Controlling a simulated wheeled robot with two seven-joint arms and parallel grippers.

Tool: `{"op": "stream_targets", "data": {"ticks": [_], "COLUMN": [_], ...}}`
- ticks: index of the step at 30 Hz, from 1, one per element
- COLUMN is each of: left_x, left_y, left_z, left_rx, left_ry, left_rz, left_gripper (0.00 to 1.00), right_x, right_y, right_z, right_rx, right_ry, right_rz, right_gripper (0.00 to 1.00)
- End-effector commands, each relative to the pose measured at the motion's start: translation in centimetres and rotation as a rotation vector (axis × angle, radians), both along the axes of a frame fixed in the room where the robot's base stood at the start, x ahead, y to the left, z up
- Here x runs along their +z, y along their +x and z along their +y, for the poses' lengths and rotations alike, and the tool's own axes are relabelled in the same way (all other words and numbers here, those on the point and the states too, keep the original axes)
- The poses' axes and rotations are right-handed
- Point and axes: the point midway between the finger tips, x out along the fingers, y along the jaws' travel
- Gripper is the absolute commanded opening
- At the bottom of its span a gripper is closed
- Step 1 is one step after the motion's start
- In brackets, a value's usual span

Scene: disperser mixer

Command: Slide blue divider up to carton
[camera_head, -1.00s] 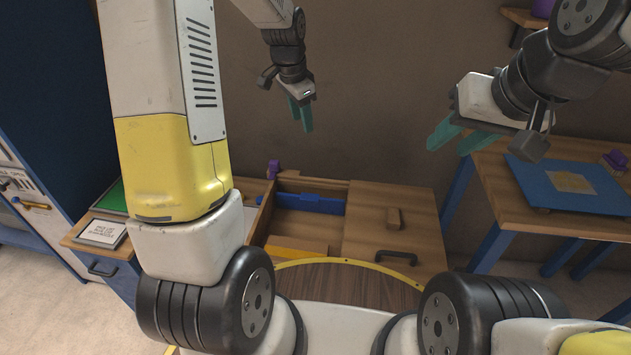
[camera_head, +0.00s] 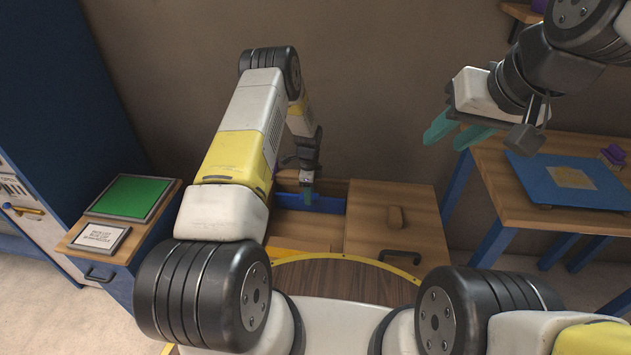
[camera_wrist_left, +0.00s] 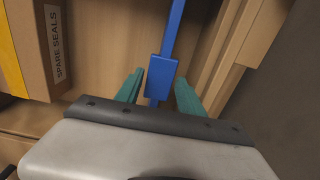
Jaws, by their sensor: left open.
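The blue divider (camera_head: 325,204) spans the open box across its back part. In the left wrist view the divider's wider blue tab (camera_wrist_left: 162,76) lies between the two green fingers. My left gripper (camera_head: 307,192) is open and low over the divider; its fingers (camera_wrist_left: 158,82) stand on either side of the tab with visible gaps. The carton, yellow and brown (camera_head: 302,243), is at the box's front; it also shows at the upper left of the left wrist view (camera_wrist_left: 33,48), labelled "SPARE SEALS". My right gripper (camera_head: 447,136) is open, empty and raised at the right.
A wooden side wall (camera_wrist_left: 245,35) runs close on the right in the wrist view. A green panel (camera_head: 127,197) and a sign (camera_head: 98,237) lie at the left; a blue board (camera_head: 567,185) lies on the right table.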

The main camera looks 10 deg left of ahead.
Motion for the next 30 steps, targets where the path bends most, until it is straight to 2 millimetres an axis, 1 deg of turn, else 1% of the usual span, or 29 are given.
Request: {"op": "stream_targets", "data": {"ticks": [1,3,6,9,13,20,21,23,27,28,30], "left_x": [-1.0,-2.2,-3.6,-4.6,-5.2,-5.3,-5.3,-5.3,-5.3,-5.3,-5.3], "left_y": [-0.1,-0.1,-0.1,0.0,0.0,0.0,0.0,0.0,0.0,0.0,0.0], "left_z": [0.0,0.0,0.0,0.0,0.0,0.0,0.0,0.0,0.0,0.0,0.0], "left_rx": [0.000,0.000,0.001,0.002,0.002,0.002,0.002,0.002,0.002,0.002,0.002], "left_ry": [0.001,0.001,0.000,-0.001,0.000,0.000,0.000,0.000,0.000,0.000,0.000], "left_rz": [0.003,0.003,0.002,0.001,0.000,0.000,0.000,0.000,0.000,0.000,0.000], "left_gripper": [0.45,0.45,0.45,0.45,0.45,0.45,0.42,0.30,0.02,0.00,0.00], "right_x": [0.0,0.0,0.0,0.0,0.0,0.0,0.0,0.0,0.0,0.0,0.0], "right_y": [0.0,0.0,0.0,0.0,0.0,0.0,0.0,0.0,0.0,0.0,0.0], "right_z": [0.0,0.0,0.0,0.0,0.0,0.0,0.0,0.0,0.0,0.0,0.0], "right_rx": [0.000,0.000,0.000,0.000,0.000,0.000,0.000,0.000,0.000,0.000,0.000], "right_ry": [0.000,0.000,0.000,0.000,0.000,0.000,0.000,0.000,0.000,0.000,0.000], "right_rz": [0.000,0.000,0.000,0.000,0.000,0.000,0.000,0.000,0.000,0.000,0.000], "right_gripper": [0.36,0.36,0.36,0.36,0.36,0.36,0.36,0.36,0.36,0.36,0.36]}}
